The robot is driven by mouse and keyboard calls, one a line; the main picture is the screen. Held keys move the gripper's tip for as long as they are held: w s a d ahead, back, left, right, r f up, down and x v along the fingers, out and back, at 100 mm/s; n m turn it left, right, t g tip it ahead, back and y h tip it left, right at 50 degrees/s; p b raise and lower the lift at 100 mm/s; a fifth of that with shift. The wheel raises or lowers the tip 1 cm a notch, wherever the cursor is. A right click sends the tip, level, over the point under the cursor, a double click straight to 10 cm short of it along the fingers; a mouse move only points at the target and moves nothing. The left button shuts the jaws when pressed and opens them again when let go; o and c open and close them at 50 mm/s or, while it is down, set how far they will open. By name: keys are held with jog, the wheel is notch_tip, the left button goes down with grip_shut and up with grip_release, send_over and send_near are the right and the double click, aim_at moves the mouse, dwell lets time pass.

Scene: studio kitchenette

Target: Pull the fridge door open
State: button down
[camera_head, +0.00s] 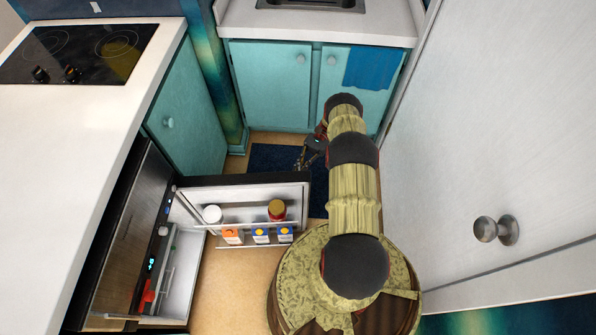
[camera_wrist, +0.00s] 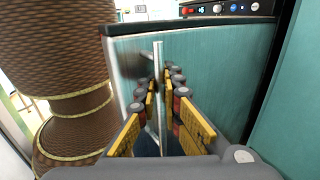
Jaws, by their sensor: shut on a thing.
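The fridge (camera_head: 128,235) stands under the white counter at the left. Its door (camera_head: 245,182) stands wide open, swung out roughly square to the fridge front. Its inner side, with shelves, faces the bottom of the head view. My gripper (camera_head: 311,149) is beyond the door's free edge, on its outer side. In the wrist view, my gripper (camera_wrist: 161,88) has its yellow-padded fingers closed around the upright metal handle (camera_wrist: 158,60). The door's outer face (camera_wrist: 222,65) fills the view behind it. In the head view, the handle is hidden behind the door.
Teal cabinets (camera_head: 270,82) stand at the back, a white door (camera_head: 470,150) at the right. Some bare floor (camera_head: 225,280) shows beside the fridge.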

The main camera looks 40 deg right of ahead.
jog(key=shift+d, duration=0.1)
jog(key=c, duration=2)
grip_release()
jog(key=shift+r, duration=0.15)
